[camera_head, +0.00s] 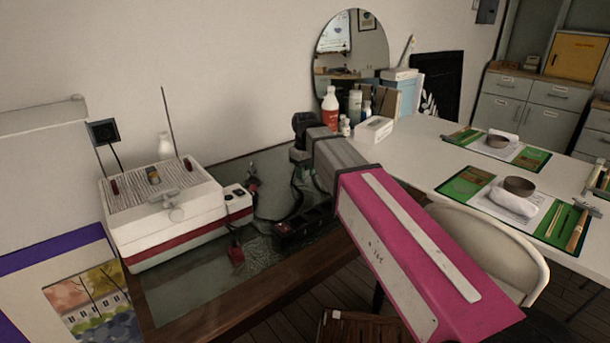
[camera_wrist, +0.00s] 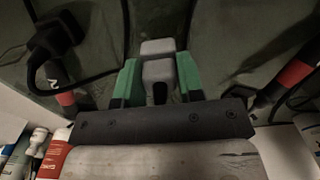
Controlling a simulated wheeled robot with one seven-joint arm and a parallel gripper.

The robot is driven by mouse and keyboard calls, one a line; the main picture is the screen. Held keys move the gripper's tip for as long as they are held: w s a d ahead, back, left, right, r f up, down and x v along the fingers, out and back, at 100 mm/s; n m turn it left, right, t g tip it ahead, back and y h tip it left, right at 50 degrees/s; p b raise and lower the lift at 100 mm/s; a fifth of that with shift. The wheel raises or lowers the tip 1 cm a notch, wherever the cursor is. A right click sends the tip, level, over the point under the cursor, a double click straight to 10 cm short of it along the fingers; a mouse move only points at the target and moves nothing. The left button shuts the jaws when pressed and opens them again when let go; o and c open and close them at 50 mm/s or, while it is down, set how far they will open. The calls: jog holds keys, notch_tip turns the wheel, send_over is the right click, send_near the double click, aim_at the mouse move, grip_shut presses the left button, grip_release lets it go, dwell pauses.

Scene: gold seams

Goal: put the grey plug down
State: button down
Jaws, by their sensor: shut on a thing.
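The grey plug (camera_wrist: 158,48) is in the wrist view, light grey and blocky, between the two green fingers of my gripper (camera_wrist: 158,72). My gripper is shut on it. Dark green surface shows behind the plug; I cannot tell whether the plug touches it. In the head view my arm reaches over the dark glass-topped table (camera_head: 185,290).
A black power strip (camera_head: 303,222) lies near the table's front edge. A white box with a red stripe (camera_head: 165,215) stands at left. A black plug with a cable (camera_wrist: 55,38) is left of my gripper in the wrist view. A white chair (camera_head: 490,245) stands at right.

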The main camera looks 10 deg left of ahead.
jog(key=shift+f, duration=0.55)
jog(key=shift+f, duration=0.6)
jog(key=c, duration=0.8)
grip_release()
jog(key=shift+o, duration=0.2)
jog(key=shift+r, duration=0.1)
notch_tip(320, 180, up, 12)
jog(key=shift+f, duration=0.1)
jog(key=shift+r, duration=0.65)
